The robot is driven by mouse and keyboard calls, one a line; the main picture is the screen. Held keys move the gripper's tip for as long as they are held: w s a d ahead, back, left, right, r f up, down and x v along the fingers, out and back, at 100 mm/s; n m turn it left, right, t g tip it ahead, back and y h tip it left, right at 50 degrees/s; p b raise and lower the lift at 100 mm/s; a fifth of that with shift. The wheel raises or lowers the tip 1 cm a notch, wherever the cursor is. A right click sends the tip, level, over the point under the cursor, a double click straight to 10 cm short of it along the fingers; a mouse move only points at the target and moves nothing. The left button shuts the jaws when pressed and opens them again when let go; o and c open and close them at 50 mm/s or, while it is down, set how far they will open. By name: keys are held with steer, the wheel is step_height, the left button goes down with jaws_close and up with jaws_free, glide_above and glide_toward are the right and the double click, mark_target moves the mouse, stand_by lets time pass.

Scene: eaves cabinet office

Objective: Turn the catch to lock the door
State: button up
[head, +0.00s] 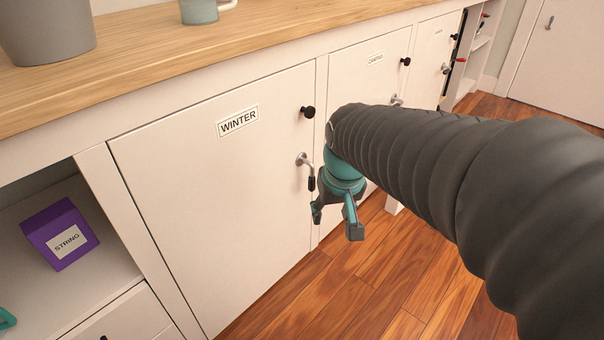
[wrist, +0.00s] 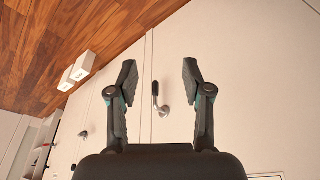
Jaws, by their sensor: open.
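The catch (head: 302,160) is a small silver lever with a black grip on the white WINTER door (head: 210,200), below the black round knob (head: 307,112). Its grip hangs downward. The door looks shut. My gripper (head: 336,222), teal and dark grey, is open and empty in front of the door's right edge, just right of and below the catch in the head view. In the wrist view the catch (wrist: 161,106) shows between the two open fingers (wrist: 159,72), apart from both; the floor is at the top of that view.
More white doors, the nearer labelled CAMPING (head: 375,58), continue to the right with similar catches. A wooden worktop (head: 170,50) runs above, carrying a grey pot (head: 45,30) and a mug (head: 199,10). A purple STRING box (head: 60,233) sits in the left shelf.

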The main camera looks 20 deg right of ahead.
steer(key=w+d+f+b, duration=0.2)
steer(key=w+f, duration=0.1)
steer(key=w, duration=0.5)
steer(key=w+d+f+b, duration=0.1)
steer(key=w+f, duration=0.2)
steer(key=w, duration=0.4)
steer(key=t, duration=0.2)
glide_toward(312, 176)
steer(key=shift+n+g, duration=0.3)
steer(key=b+x, duration=0.1)
steer(key=x, duration=0.5)
steer(key=b+x, duration=0.1)
steer(key=x, duration=0.5)
steer(key=shift+w+d+r, duration=0.1)
steer(key=shift+w+r, duration=0.05)
steer(key=shift+w, duration=0.05)
steer(key=shift+c, duration=0.3)
jaws_close()
